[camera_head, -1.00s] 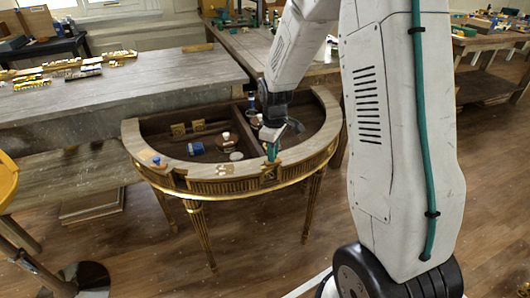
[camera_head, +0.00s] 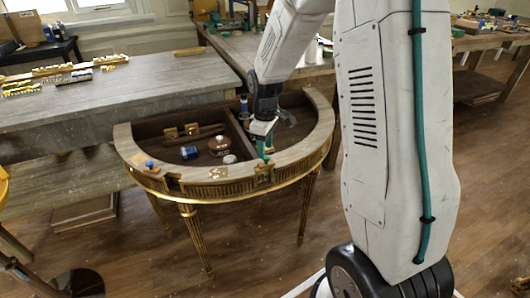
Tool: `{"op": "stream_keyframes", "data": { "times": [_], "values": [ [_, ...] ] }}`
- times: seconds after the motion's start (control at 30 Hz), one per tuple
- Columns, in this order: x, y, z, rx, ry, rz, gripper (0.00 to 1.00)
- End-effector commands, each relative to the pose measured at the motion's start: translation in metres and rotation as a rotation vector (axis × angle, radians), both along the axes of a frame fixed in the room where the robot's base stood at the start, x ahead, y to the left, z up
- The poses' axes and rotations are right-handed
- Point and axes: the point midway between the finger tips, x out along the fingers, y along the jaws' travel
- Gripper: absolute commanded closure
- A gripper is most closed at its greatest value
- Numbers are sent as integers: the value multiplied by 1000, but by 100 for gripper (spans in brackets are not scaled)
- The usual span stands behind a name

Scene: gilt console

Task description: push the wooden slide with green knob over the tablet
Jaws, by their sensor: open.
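A green piece (camera_head: 261,149), apparently the green knob, stands just behind the front rim of the half-round gilt console (camera_head: 190,187), right of its middle. The wooden slide under it is too small to make out. A small pale-and-gold piece (camera_head: 217,174) lies on the front rim to the left; I cannot tell whether it is the tablet. My gripper (camera_head: 262,140) is open, pointing down at the green piece. Its fingers partly hide this spot, and I cannot tell whether they touch the piece.
In the console's recess are a brown round pot (camera_head: 219,146), a blue piece (camera_head: 189,153) and a blue bottle (camera_head: 244,104). A divider runs through it. A blue-topped piece (camera_head: 149,164) sits on the left rim. A long workbench (camera_head: 110,100) stands behind.

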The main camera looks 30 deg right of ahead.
Motion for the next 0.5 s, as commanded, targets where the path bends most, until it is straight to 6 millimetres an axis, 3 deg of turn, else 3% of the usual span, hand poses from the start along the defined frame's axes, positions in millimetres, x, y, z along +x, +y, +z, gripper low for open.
{"op": "stream_keyframes", "data": {
  "times": [0.2, 0.5],
  "values": [
    [1, 0, 35, 0, -3, 1, 55],
    [0, 1, 47, 0, 0, 1, 55]
  ]
}}
